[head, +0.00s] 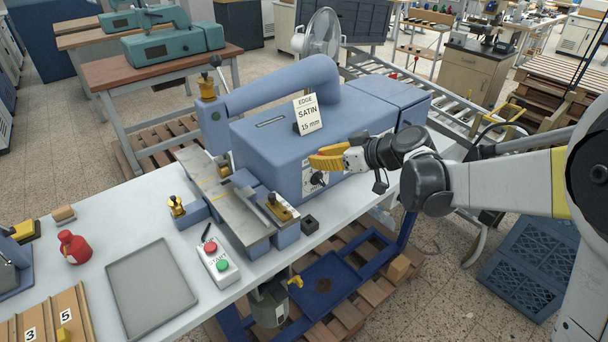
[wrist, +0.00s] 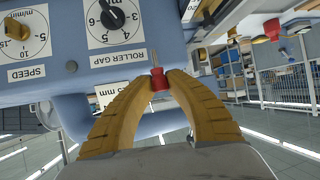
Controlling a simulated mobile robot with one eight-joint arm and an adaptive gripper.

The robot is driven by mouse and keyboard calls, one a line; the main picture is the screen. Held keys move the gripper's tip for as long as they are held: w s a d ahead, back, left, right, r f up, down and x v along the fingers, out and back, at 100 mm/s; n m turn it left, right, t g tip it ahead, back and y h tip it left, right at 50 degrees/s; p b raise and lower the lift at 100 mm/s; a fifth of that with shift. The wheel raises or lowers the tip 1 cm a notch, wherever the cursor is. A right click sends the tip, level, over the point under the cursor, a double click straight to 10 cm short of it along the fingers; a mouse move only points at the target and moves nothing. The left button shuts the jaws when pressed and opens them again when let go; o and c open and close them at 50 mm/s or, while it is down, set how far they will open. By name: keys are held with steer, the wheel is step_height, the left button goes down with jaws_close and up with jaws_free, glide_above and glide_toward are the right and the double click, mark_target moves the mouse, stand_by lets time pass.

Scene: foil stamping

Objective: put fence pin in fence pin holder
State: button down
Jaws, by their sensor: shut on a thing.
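My gripper (head: 327,158) has yellow fingers and is in front of the blue machine's right side, above the bench. In the wrist view its fingertips (wrist: 160,84) are closed around a small red-headed piece (wrist: 159,80), which I take as the fence pin. A thin metal shank seems to stick out beyond the red head. In the head view the fingers hide the pin.
The blue machine (head: 300,140) carries a sign card (head: 307,115), and its dial panel (wrist: 80,30) is close to my fingers. A start/stop box (head: 218,260), grey tray (head: 151,290) and red bottle (head: 73,247) are on the white bench. Pallets lie below.

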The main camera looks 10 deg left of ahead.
steer(key=s+d+f+b, duration=0.4)
steer(key=d+f, duration=0.3)
steer(key=d, duration=0.2)
steer(key=b, duration=0.4)
glide_above(309, 215)
steer(key=s, duration=0.3)
steer(key=f, duration=0.7)
steer(key=shift+w+d, duration=0.15)
steer(key=shift+w, duration=0.1)
step_height(309, 215, down, 4)
steer(key=shift+f+b, duration=0.1)
steer(key=shift+b, duration=1.15)
steer(key=c, duration=1.7)
jaws_free()
steer(key=shift+o, duration=0.2)
steer(key=s+d+r+m+h+p, duration=0.1)
steer(key=s+d+r+m+h, duration=0.2)
steer(key=s+d, duration=0.5)
steer(key=s+d+r+m+h+p, duration=0.1)
steer(key=s+d+r+m+h, duration=0.3)
steer(key=s+d, duration=0.4)
steer(key=s+d+r+m+t+h+p, duration=0.1)
steer(key=s+d+r+m+h, duration=0.2)
steer(key=s+d, duration=0.5)
steer(key=shift+s+d+r+m+h+p, duration=0.4)
steer(key=shift+d+m, duration=0.7)
steer(key=shift+d, duration=1.5)
